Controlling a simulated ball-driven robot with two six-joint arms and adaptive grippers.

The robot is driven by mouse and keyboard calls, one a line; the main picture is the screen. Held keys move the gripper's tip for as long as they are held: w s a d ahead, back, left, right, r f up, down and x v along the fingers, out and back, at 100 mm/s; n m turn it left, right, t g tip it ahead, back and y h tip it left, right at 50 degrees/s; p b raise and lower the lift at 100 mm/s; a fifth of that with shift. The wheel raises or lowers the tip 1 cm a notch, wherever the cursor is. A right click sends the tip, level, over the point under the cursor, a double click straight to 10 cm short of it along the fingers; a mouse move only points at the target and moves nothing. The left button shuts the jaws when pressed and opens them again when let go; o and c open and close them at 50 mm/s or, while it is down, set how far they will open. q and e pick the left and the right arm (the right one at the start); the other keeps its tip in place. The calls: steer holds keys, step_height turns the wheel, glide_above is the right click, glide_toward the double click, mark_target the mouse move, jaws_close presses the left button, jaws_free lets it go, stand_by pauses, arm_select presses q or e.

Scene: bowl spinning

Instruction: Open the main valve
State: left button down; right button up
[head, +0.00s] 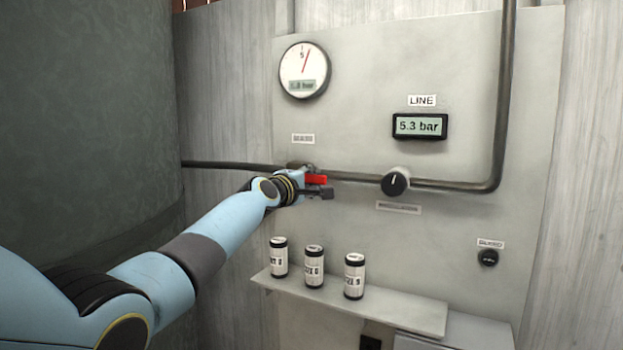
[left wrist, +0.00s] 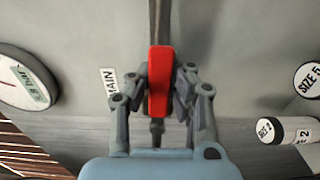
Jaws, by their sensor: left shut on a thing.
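The main valve's red lever (head: 317,180) sits on the dark horizontal pipe (head: 235,165), below the small label plate at the panel's left. My left gripper (head: 318,189) is at the lever. In the left wrist view the red lever (left wrist: 159,83) lies between the two fingers of my left gripper (left wrist: 160,88), which are shut on it. The lever points along the pipe in both views. A label reading MAIN (left wrist: 108,88) is beside it in the left wrist view. The valve body is mostly hidden by my gripper. My right gripper is not in view.
A round gauge (head: 304,70) is above the valve. A LINE display (head: 420,126) reads 5.3 bar. A black knob (head: 395,183) sits on the pipe to the right. Cans (head: 314,266) stand on a shelf (head: 400,312) below. A large dark tank (head: 85,100) fills the left.

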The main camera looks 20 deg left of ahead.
arm_select(q)
steer(key=shift+f, duration=0.3)
steer(key=c, duration=1.5)
jaws_free()
steer(key=shift+s, duration=0.1)
steer(key=o, duration=0.3)
steer(key=shift+r, duration=0.3)
steer(key=shift+o, duration=0.2)
steer(key=s+a, duration=0.1)
steer(key=s, duration=1.1)
steer(key=shift+w, duration=0.1)
